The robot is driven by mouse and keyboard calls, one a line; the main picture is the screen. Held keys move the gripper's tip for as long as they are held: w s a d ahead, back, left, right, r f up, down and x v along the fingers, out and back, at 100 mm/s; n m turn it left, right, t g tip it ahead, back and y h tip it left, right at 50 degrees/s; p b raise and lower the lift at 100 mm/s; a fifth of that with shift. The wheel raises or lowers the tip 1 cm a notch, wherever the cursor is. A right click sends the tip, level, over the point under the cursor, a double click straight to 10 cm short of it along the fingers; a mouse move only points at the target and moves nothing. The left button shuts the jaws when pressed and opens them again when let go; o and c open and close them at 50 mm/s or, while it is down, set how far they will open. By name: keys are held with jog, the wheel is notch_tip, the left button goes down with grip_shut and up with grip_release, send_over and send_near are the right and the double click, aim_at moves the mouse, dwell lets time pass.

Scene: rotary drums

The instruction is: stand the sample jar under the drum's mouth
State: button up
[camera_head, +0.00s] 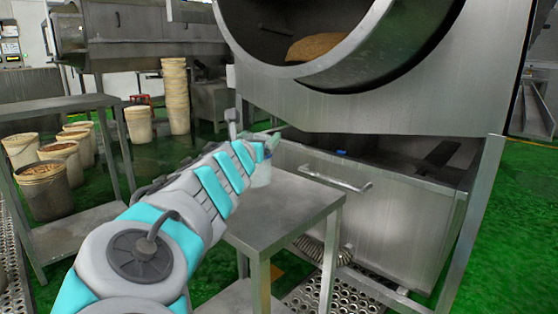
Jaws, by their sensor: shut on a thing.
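The drum (395,60) is a large steel cylinder at the top right. Its round mouth opens toward me, with brown material inside. My arm reaches in from the lower left, and my gripper (268,143) is at its far end, below and left of the mouth. It is shut on the sample jar (262,174), a pale, cloudy vessel partly hidden behind my arm. The jar is over the back part of a small steel table (285,205). I cannot tell whether its base touches the tabletop.
A steel trough (385,215) with a bar handle (335,179) stands under the drum, right of the table. Several filled buckets (45,188) stand at left beside another steel table (50,106). A bucket stack (176,95) is behind. The small table's front is bare.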

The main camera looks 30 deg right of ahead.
jog(key=w+d+f+b, duration=0.3)
jog(key=w+d+f, duration=0.2)
jog(key=w+d, duration=0.3)
jog(key=shift+w+d, duration=0.2)
jog(key=shift+w, duration=1.75)
jog(key=o, duration=1.6)
jog(key=shift+f, duration=0.1)
jog(key=shift+p+v, duration=0.4)
jog(key=shift+v, duration=5.65)
